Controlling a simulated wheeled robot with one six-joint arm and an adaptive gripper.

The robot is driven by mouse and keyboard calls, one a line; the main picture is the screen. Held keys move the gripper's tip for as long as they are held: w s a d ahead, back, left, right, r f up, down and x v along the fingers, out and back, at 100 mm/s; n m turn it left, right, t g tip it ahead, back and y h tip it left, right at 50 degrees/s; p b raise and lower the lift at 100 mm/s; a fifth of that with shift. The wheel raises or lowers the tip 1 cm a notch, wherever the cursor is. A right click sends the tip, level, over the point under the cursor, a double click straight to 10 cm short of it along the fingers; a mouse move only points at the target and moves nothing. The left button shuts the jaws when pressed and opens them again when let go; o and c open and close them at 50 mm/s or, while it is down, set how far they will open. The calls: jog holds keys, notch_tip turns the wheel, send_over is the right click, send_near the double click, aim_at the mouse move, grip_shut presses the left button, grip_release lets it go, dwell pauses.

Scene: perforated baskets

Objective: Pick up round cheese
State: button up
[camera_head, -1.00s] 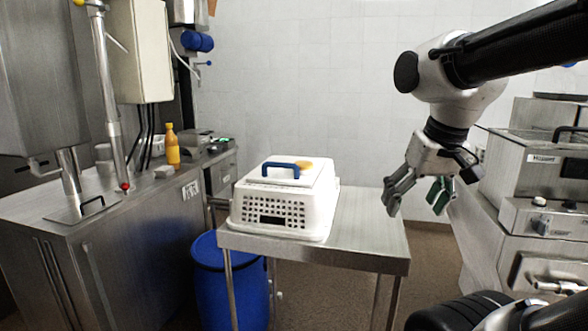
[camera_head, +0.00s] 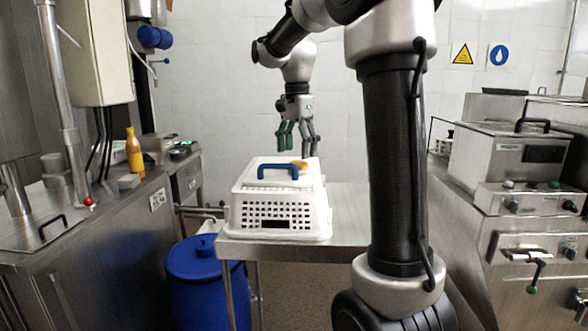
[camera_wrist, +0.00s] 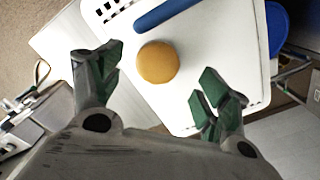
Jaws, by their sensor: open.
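The round cheese (camera_wrist: 158,62) is a yellow-orange disc lying on top of the white perforated basket (camera_wrist: 240,50), beside its blue handle (camera_wrist: 168,14). In the head view the cheese (camera_head: 300,164) shows just behind the handle (camera_head: 277,168) on the upturned basket (camera_head: 250,190). My gripper (camera_head: 297,145) points down above the cheese, with its fingers apart and empty. In the wrist view my gripper (camera_wrist: 160,80) has one green-padded finger on each side of the cheese, which lies slightly ahead of the fingertips. No contact shows.
The basket stands on a steel table (camera_head: 340,215) with bare room to its right. A blue barrel (camera_head: 195,270) stands below at the left. A steel counter with an orange bottle (camera_head: 135,155) is at the left. Steel appliances (camera_head: 510,170) stand at the right.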

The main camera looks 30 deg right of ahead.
aim_at(298, 162)
notch_tip(298, 162, down, 4)
jog(key=shift+s+d+f, duration=0.1)
jog(key=shift+f, duration=0.1)
jog(key=c, duration=1.1)
jog(key=shift+c, duration=0.2)
jog(key=shift+r, duration=0.1)
